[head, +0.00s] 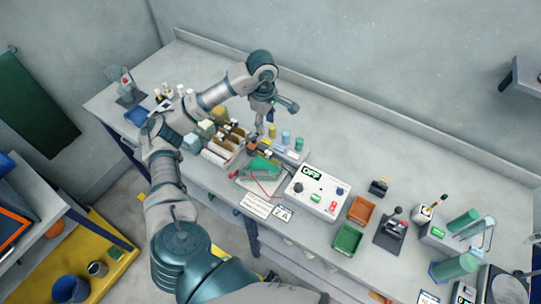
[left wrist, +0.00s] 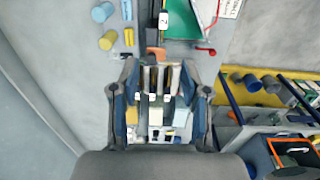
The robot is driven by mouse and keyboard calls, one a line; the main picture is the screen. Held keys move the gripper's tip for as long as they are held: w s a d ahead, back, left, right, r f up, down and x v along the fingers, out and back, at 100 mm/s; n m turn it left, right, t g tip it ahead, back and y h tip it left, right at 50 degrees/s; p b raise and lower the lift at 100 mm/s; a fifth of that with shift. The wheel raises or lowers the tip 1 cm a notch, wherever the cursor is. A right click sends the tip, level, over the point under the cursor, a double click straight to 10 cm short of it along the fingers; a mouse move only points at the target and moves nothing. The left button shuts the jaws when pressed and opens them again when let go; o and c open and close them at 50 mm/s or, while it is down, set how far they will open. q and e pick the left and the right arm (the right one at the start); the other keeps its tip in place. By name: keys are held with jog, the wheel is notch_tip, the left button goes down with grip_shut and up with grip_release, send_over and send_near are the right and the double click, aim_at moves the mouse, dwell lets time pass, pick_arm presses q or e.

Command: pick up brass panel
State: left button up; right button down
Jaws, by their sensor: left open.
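A rack (head: 218,152) on the bench holds upright panels, some of them brass-brown (head: 236,131). In the left wrist view several narrow upright panels (left wrist: 160,78) show edge-on between my fingers; I cannot tell which is the brass panel. My left gripper (head: 259,134) points down over the right part of the rack, and it also shows in the left wrist view (left wrist: 160,72). Its fingers are open, one on each side of the panels, with nothing held. Whether they touch a panel is not clear. My right gripper is not in view.
Small cylinders (head: 286,137) stand behind and right of the rack. A green sheet (head: 264,167) with a red tool lies right of it, then a white OFF control box (head: 318,192). Red-brown (head: 361,210) and green (head: 347,239) trays follow. The bench's back strip is clear.

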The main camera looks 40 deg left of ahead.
pick_arm(q)
send_near(268, 152)
jog(key=f, duration=0.3)
jog(key=f+p, duration=0.1)
jog(key=f, duration=0.1)
jog(key=shift+w+a, duration=0.15)
jog(key=shift+w, duration=0.15)
jog(key=shift+a+f, duration=0.1)
jog(key=shift+f, duration=0.5)
jog(key=f, duration=0.2)
jog(key=f+p, duration=0.1)
jog(key=shift+s+d+f, duration=0.1)
jog(key=shift+d+f, duration=0.1)
jog(key=shift+f, duration=0.2)
jog(key=shift+d+f, duration=0.1)
jog(key=shift+f, duration=0.4)
grip_shut()
